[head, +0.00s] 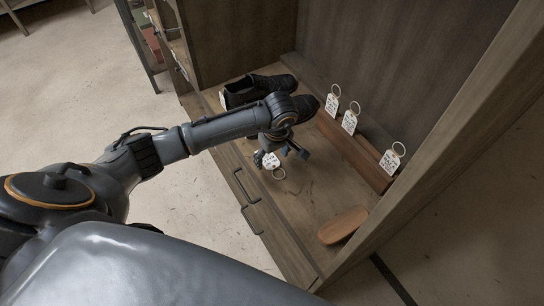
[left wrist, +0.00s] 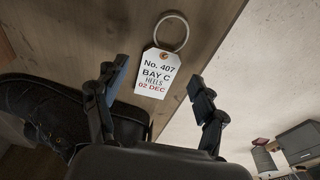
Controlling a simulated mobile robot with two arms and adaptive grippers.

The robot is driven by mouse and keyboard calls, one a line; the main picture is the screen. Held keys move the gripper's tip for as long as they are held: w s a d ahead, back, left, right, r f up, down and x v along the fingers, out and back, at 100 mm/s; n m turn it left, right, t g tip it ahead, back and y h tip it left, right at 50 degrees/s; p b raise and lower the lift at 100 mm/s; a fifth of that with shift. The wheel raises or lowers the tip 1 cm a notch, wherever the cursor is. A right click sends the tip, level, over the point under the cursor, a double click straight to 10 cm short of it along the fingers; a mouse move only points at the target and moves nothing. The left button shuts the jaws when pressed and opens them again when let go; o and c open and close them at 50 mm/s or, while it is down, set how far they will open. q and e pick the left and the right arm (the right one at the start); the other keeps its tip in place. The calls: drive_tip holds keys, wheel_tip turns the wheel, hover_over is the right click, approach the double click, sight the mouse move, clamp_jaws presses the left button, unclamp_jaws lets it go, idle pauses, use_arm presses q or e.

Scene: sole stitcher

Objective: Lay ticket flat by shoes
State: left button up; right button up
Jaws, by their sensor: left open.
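A white paper ticket (head: 270,160) with a metal ring lies on the wooden bench top near its front edge. In the left wrist view the ticket (left wrist: 157,82) reads "No. 407 BAY C HEELS 02 DEC" and appears flat on the wood. My left gripper (head: 285,151) is open just over the ticket. Its two fingers (left wrist: 160,80) stand apart on either side of the ticket in the wrist view. Black shoes (head: 262,86) sit behind my left arm, which partly hides them. One shoe (left wrist: 40,108) shows beside the ticket, left of the fingers. My right gripper is not in view.
Three similar ringed tickets (head: 349,122) stand along a wooden rail (head: 350,150) at the back. A brown wooden oval piece (head: 343,225) lies at the bench's right end. Bench top between it and the ticket is clear. Side panels enclose the bench; drawer handles (head: 250,218) line the front.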

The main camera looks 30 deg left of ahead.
use_arm(q)
wheel_tip(320, 180, up, 11)
drive_tip(key=d, duration=0.1)
drive_tip(key=shift+s+d, duration=0.2)
drive_tip(key=shift+s, duration=0.25)
